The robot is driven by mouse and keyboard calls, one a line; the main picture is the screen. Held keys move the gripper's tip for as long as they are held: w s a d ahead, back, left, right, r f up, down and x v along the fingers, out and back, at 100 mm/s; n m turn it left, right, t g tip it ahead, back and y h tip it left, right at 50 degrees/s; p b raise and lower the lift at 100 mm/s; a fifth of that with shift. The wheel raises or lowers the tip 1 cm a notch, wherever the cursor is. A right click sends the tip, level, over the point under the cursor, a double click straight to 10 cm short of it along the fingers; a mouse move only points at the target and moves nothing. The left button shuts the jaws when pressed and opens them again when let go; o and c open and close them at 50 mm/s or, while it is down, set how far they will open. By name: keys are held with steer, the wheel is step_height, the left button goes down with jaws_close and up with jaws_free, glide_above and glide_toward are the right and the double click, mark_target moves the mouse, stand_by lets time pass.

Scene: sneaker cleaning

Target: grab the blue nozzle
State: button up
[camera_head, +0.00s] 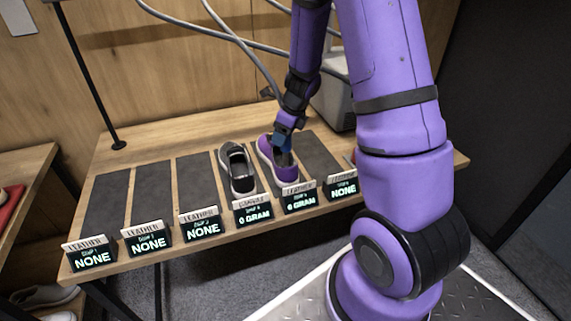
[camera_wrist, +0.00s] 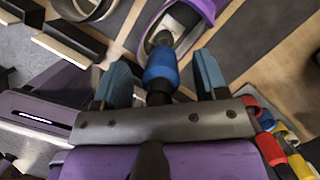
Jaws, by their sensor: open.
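The blue nozzle (camera_wrist: 161,70) shows in the wrist view, with a dark rounded tip and a black part below its blue collar. It lies between the two blue-grey fingers of my gripper (camera_wrist: 162,62), with a gap on each side. The fingers are open and do not touch it. In the head view my gripper (camera_head: 282,140) is over the purple sneaker (camera_head: 278,165), and I cannot make out the nozzle apart from the fingers there. The nozzle's tip points at the opening of the purple sneaker (camera_wrist: 203,10) in the wrist view.
A black sneaker (camera_head: 237,170) stands on the mat to the left. Small display signs (camera_head: 203,227) line the front edge of the wooden table (camera_head: 165,136). Red, yellow and blue tools (camera_wrist: 280,140) lie at the right in the wrist view. Grey hoses (camera_head: 235,38) hang behind; the left mats are empty.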

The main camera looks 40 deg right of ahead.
steer(key=shift+f, duration=0.15)
jaws_close()
